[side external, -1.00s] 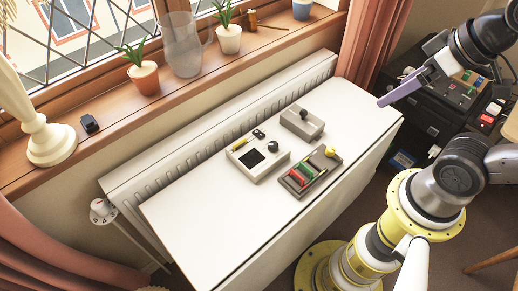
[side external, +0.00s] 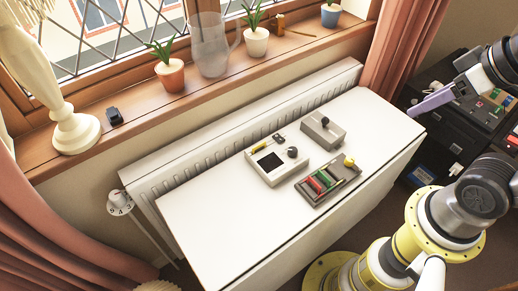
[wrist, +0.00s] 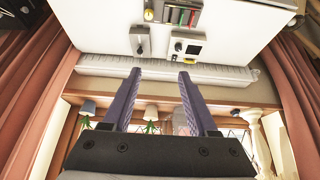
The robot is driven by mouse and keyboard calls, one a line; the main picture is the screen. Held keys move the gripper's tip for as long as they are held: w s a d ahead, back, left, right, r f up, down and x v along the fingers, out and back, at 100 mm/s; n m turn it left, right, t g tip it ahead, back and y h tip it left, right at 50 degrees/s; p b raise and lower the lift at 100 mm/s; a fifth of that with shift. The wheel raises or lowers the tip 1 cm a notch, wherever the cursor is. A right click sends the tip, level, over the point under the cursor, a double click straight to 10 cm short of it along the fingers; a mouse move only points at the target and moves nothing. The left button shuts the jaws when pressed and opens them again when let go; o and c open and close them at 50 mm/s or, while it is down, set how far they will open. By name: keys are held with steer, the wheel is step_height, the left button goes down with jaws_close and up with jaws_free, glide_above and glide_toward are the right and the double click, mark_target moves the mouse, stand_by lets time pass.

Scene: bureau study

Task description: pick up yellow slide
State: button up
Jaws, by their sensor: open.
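A small yellow slide (side external: 260,147) lies along the left edge of a white box (side external: 270,177) with a dark screen and a black knob, on the white table. In the wrist view my gripper (wrist: 160,73) is open, with nothing between the fingers.
A grey panel (side external: 313,194) with red and green bars and a yellow knob (side external: 349,161) lies beside the white box. A grey box (side external: 322,134) with a dark knob stands behind. A radiator (side external: 205,141) runs along the table's back. The table's left part (side external: 205,215) is clear.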

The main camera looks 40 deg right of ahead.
steer(key=shift+c, duration=0.9)
